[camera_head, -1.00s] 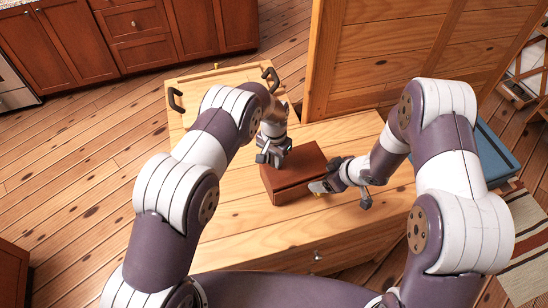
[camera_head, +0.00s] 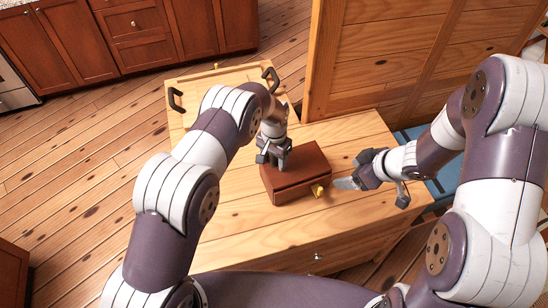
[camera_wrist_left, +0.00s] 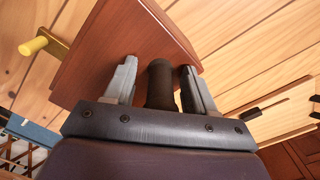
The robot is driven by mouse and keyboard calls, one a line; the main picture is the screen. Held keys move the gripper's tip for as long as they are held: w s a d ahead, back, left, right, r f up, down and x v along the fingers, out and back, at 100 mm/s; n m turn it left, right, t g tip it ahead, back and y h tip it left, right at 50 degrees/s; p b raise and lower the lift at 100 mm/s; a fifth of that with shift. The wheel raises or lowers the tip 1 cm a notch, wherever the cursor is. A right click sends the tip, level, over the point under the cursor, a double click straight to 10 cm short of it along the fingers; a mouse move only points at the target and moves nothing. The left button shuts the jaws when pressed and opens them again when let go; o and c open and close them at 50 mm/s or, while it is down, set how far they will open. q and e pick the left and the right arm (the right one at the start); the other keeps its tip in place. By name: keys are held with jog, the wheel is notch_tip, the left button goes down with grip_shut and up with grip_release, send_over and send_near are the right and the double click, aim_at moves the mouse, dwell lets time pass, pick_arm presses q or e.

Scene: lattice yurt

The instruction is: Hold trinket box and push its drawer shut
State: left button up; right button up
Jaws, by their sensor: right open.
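The trinket box (camera_head: 293,176) is a red-brown wooden box on the pale wooden cabinet top. A yellow knob (camera_head: 318,190) sticks out of its right end; the knob also shows at the left of the left wrist view (camera_wrist_left: 33,46). I see no open gap at the drawer, though its front is only partly visible.
The wooden cabinet (camera_head: 245,222) has free top in front of the box. A tray with dark handles (camera_head: 176,99) lies behind left. A tall wooden panel (camera_head: 385,55) stands behind. A blue item (camera_head: 443,180) is beyond the cabinet's right side.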

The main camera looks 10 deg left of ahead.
pick_arm(q)
notch_tip(320, 180, up, 12)
jog(key=shift+f, duration=0.1)
jog(key=shift+w, duration=0.15)
pick_arm(e)
jog(key=s+d+f+m+g+h+b, duration=0.2)
jog(key=s+d+f+m+h+b, duration=0.15)
jog(key=s+d+m+h, duration=0.45)
pick_arm(q)
jog(key=s+a+n+b, duration=0.1)
jog(key=s+a, duration=0.3)
jog(key=s, duration=0.4)
jog(key=s+a+n+t+b, duration=0.1)
jog(key=s+a+n+b, duration=0.1)
jog(key=s, duration=0.6)
jog(key=s+a+n+b, duration=0.2)
jog(key=s+a+b, duration=0.1)
jog(key=s+a, duration=0.3)
jog(key=shift+s, duration=1.15)
pick_arm(e)
jog(key=s+a+r+m+y, duration=0.1)
jog(key=s+a+m+y, duration=0.1)
jog(key=s+a, duration=0.2)
jog(key=shift+s+r+g+y, duration=0.15)
jog(key=shift+s+g+y, duration=0.05)
jog(key=shift+g+y, duration=0.1)
